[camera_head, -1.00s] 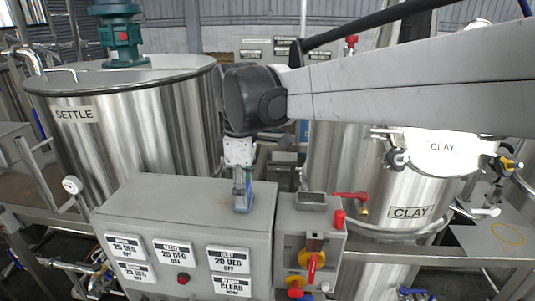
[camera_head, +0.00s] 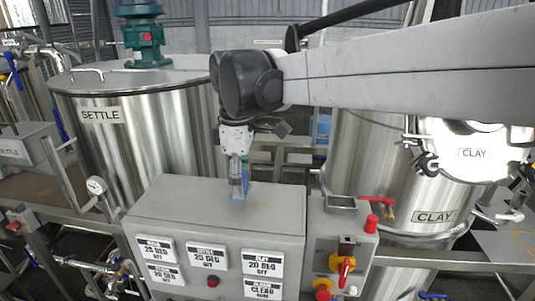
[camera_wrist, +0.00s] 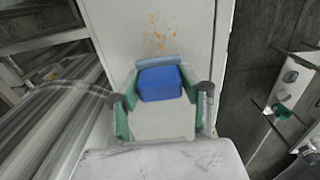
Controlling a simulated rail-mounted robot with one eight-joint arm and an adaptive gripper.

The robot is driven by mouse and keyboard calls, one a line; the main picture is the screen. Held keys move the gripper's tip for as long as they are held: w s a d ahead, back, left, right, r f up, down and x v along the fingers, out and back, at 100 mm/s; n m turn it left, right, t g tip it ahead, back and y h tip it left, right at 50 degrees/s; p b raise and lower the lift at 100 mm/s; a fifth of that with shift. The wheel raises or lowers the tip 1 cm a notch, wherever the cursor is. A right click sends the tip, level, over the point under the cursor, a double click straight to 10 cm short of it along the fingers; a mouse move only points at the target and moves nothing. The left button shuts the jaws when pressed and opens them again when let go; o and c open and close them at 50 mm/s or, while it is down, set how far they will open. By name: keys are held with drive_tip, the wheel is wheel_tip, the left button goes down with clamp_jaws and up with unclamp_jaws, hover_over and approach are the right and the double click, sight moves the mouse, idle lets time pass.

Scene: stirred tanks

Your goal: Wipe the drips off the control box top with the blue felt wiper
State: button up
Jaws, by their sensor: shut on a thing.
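The grey control box (camera_head: 200,205) stands in the lower middle of the head view, with labels on its front. Its top fills the middle of the wrist view (camera_wrist: 150,15), where orange-brown drips (camera_wrist: 158,35) lie just beyond the wiper. My gripper (camera_head: 239,185) points down over the box top. It is shut on the blue felt wiper (camera_wrist: 160,82), which sits between the two fingers in the wrist view. The wiper (camera_head: 240,196) shows at the gripper's lower end in the head view, at or just above the box top; I cannot tell whether it touches.
The SETTLE tank (camera_head: 140,125) stands behind the box to the left, and the CLAY tank (camera_head: 435,195) to the right. A smaller valve box (camera_head: 340,235) with red and yellow knobs and a small tray (camera_head: 341,203) adjoins the box on the right.

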drive_tip(key=shift+d+r, duration=0.15)
drive_tip(key=shift+r, duration=0.45)
drive_tip(key=shift+a+r+p, duration=0.25)
drive_tip(key=shift+r+p, duration=0.35)
drive_tip(key=shift+r, duration=0.1)
drive_tip(key=shift+d+r+p, duration=0.15)
drive_tip(key=shift+r+p, duration=0.25)
drive_tip(key=shift+r, duration=0.35)
drive_tip(key=shift+r+p, duration=0.35)
drive_tip(key=shift+r, duration=0.4)
